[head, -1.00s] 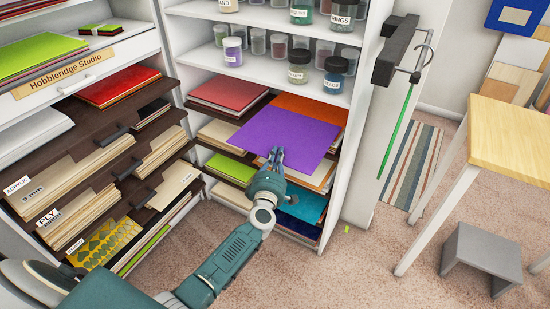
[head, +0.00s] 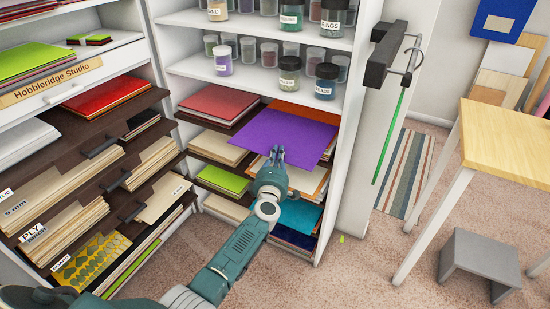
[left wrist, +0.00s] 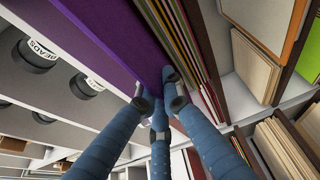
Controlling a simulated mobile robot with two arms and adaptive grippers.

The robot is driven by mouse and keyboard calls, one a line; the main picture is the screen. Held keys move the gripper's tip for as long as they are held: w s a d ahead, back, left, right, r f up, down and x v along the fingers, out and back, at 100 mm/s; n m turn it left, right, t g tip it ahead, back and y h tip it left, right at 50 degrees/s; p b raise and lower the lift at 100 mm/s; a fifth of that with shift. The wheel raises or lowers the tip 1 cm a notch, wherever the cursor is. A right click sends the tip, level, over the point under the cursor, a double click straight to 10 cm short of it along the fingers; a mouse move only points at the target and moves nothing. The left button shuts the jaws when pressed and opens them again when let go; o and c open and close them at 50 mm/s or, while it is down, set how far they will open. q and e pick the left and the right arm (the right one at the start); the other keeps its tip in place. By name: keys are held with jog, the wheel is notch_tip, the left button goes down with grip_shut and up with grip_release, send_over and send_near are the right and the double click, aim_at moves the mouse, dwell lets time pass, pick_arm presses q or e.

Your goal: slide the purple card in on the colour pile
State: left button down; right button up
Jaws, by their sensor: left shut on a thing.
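The purple card (head: 285,134) is roughly flat at the shelf opening, its near edge jutting out. My left gripper (head: 278,154) is shut on that near edge. The far part of the card overlaps an orange sheet (head: 303,112) on the right-hand shelf, seemingly the top of the colour pile. Whether the card touches it is unclear. In the left wrist view the purple card (left wrist: 108,32) runs up from the fingers (left wrist: 160,100), with edges of a stack of coloured sheets (left wrist: 196,45) close beside it. My right gripper is not in view.
A red-topped pile (head: 217,104) lies left of the card. Below are shelves with a lime sheet (head: 223,179) and a teal sheet (head: 303,216). Jars (head: 289,74) stand on the shelf above. The white side panel (head: 350,165) bounds the right.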

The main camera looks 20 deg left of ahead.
aim_at(288, 141)
pick_arm(q)
jog(key=shift+w+d+f+b, duration=0.1)
jog(key=shift+w+b, duration=0.3)
jog(key=shift+w, duration=0.3)
jog(key=shift+w+d+f+b, duration=0.1)
jog(key=shift+w+b, duration=0.3)
jog(key=shift+w, duration=0.25)
jog(key=shift+w+b, duration=0.5)
jog(key=shift+w, duration=0.35)
jog(key=shift+w, duration=0.1)
jog(key=shift+w+f+b, duration=0.1)
jog(key=shift+w+b, duration=0.6)
jog(key=shift+b, duration=0.15)
jog(key=shift+w+d+b, duration=0.15)
jog(key=shift+w+b, duration=0.3)
jog(key=shift+w, duration=0.25)
